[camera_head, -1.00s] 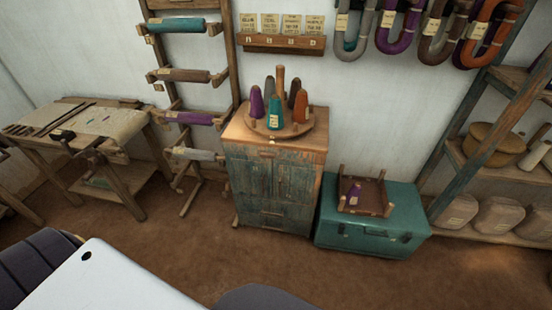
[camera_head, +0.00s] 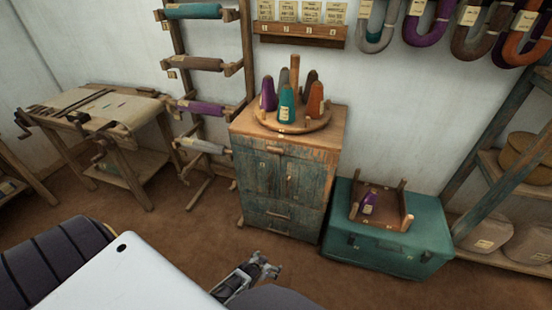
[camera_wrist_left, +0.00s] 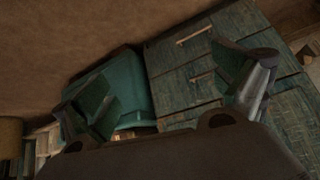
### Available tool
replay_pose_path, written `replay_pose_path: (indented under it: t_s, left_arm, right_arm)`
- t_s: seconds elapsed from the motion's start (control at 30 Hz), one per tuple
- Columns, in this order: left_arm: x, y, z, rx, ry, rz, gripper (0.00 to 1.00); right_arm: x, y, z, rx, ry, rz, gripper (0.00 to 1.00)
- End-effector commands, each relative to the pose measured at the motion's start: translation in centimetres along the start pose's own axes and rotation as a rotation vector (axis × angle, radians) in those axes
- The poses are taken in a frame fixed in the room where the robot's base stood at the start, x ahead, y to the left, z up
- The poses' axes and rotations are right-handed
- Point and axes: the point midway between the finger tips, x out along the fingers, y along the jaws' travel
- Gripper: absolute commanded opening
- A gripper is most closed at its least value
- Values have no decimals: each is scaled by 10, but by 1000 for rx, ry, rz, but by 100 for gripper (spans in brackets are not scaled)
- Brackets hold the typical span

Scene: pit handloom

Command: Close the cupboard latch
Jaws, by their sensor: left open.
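The cupboard (camera_head: 262,190), weathered blue-green wood with a brown top, stands against the wall in the middle of the head view. Its two doors look closed, with drawers below. A small fitting (camera_head: 289,179) shows where the doors meet; whether it is the latch, and how it is set, is too small to tell. My left gripper (camera_head: 268,267) is low in the head view, in front of and apart from the cupboard. In the left wrist view its fingers (camera_wrist_left: 170,100) are spread and empty, with the cupboard (camera_wrist_left: 205,100) beyond, seen tilted. My right gripper is not in view.
A turntable (camera_head: 300,127) with several yarn cones stands on the cupboard. A teal trunk (camera_head: 375,251) bearing a wooden frame (camera_head: 404,205) stands to its right. A roller rack (camera_head: 182,75) and workbench (camera_head: 135,110) are left. Brown floor before the cupboard is clear.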

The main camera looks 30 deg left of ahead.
Motion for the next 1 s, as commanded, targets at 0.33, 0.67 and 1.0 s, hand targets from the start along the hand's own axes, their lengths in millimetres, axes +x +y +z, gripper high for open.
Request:
replay_pose_path:
  t_s: [0.33,0.67,1.0]
  left_arm:
    - [13,-23,-78,-39,146,-29,96]
    - [7,-47,-147,-72,282,-57,96]
    - [-14,-72,-211,-101,421,-86,96]
  right_arm:
    - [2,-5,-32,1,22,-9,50]
    - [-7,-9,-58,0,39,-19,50]
    - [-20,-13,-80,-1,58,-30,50]
